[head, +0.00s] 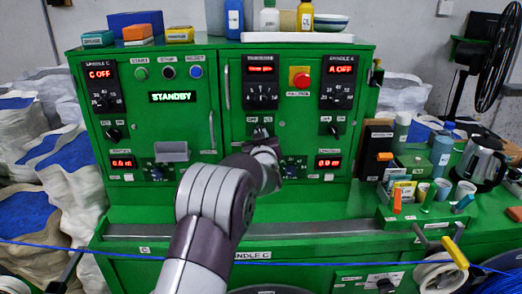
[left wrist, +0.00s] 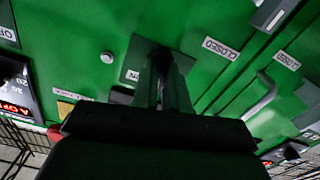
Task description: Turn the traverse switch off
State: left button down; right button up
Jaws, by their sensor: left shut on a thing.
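The traverse panel is the black unit in the middle of the green cabinet, with a lit red display (head: 261,69) too small to read and a dial (head: 262,95) below it. My left gripper (head: 262,134) is at the dark switch plate under this dial. In the left wrist view the two fingers (left wrist: 165,78) are close together against the dark plate (left wrist: 183,61), shut on the switch lever. The lever is hidden between the fingers, so its position cannot be told. My right gripper is not in view.
Spindle C's display (head: 100,73) reads "C OFF" and spindle A's (head: 341,68) reads "A OFF". A red button (head: 300,77) is right of the traverse panel. A door handle (head: 227,87) is on its left. A blue cable (head: 330,263) crosses below.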

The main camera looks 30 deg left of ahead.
pick_arm(q)
jog(key=shift+f+n+b, duration=0.1)
jog(key=shift+n+b, duration=1.65)
jog(key=shift+n, duration=0.05)
jog(key=c, duration=1.2)
grip_release()
jog(key=shift+o, duration=0.2)
jog(key=b+v, duration=0.3)
jog(key=v, duration=0.9)
jog(key=shift+s, duration=0.4)
jog(key=shift+d, duration=0.1)
